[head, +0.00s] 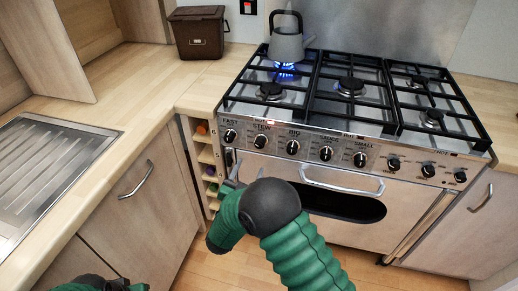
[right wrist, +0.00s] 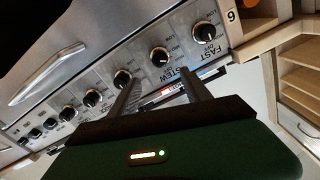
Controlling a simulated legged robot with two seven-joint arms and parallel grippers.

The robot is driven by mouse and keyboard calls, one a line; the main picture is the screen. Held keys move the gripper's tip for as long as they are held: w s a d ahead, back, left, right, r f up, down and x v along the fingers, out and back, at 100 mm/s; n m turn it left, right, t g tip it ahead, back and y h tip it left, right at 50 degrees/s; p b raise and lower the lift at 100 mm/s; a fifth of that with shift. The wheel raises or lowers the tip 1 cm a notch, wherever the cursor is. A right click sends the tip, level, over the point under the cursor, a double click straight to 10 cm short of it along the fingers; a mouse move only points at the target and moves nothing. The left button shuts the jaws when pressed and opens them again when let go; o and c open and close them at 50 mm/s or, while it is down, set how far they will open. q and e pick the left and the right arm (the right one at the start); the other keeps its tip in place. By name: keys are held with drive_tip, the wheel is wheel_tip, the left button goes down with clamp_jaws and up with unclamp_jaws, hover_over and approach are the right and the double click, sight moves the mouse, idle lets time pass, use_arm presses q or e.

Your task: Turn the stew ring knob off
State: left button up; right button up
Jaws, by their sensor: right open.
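The black stew knob (head: 260,141) is second from the left on the cooker's front panel, below its STEW label. In the right wrist view the stew knob (right wrist: 160,57) lies just beyond and between my fingertips, apart from them. Its exact turn angle is too small to tell. My right gripper (head: 233,174) is in front of the cooker's left end, below the knob row; its two fingers (right wrist: 157,76) are open and empty. A blue flame (head: 286,70) burns under a grey kettle (head: 286,44) on the back left ring. My left gripper (head: 105,284) is partly cut off at bottom left.
The fast knob (head: 230,135) and big knob (head: 293,147) flank the stew knob closely. The oven door handle (head: 342,187) sticks out below. A bottle rack (head: 207,165) stands left of the cooker. A brown bin (head: 198,32) sits on the worktop.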

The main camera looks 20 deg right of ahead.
sight(259, 146)
drive_tip(key=b+x, duration=0.1)
drive_tip(key=x, duration=1.1)
drive_tip(key=shift+w+d+b, duration=0.1)
drive_tip(key=shift+w+b, duration=0.05)
drive_tip(key=shift+b, duration=0.15)
clamp_jaws()
